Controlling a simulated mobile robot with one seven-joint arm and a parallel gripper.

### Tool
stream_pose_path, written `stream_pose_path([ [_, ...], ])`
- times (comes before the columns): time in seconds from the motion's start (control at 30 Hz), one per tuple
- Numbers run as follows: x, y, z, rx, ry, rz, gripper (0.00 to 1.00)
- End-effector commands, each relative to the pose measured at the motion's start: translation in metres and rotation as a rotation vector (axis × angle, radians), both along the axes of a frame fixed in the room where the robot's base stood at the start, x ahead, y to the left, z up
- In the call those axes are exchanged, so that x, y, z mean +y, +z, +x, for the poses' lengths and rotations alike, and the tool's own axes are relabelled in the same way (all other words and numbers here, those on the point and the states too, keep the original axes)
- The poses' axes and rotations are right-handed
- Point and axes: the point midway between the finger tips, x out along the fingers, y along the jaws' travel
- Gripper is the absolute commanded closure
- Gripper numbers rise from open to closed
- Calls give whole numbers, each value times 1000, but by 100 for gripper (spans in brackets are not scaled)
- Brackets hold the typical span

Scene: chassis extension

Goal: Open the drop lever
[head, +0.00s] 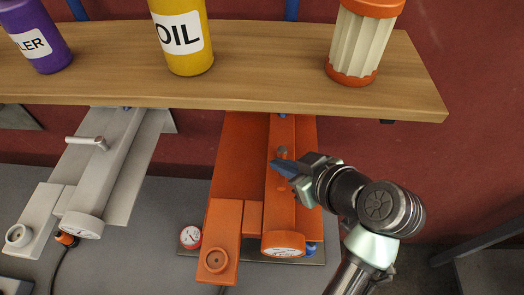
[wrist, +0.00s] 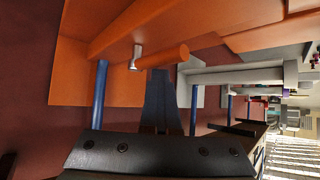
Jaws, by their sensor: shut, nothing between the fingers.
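The orange unit (head: 238,165) hangs below the wooden shelf in the head view, with a round gauge (head: 283,251) at its front. Its lever shows in the wrist view as an orange cylindrical handle (wrist: 165,57) on a short metal pivot. In the head view only a small part of the lever (head: 282,151) shows, beside my fingers. My gripper (head: 275,167) is shut and empty, over the unit's raised bar. In the wrist view its fingertips (wrist: 158,74) are close to the handle, near its middle; I cannot tell whether they touch.
A similar grey unit (head: 110,165) with its own lever (head: 87,142) stands to the left. The wooden shelf (head: 270,85) above carries a yellow oil bottle (head: 183,45), a purple bottle (head: 40,38) and a cream container (head: 360,45). A red wall is behind.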

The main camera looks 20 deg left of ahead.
Motion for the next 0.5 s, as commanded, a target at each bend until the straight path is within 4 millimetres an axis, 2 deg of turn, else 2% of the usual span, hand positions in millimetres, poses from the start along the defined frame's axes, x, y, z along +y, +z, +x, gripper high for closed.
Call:
stream_pose_path([
  [0.03,-4,-1,3,-2,-15,-4,100],
  [0.3,5,-1,12,-2,-10,-4,100],
  [0.5,5,1,12,-1,-9,-2,100],
])
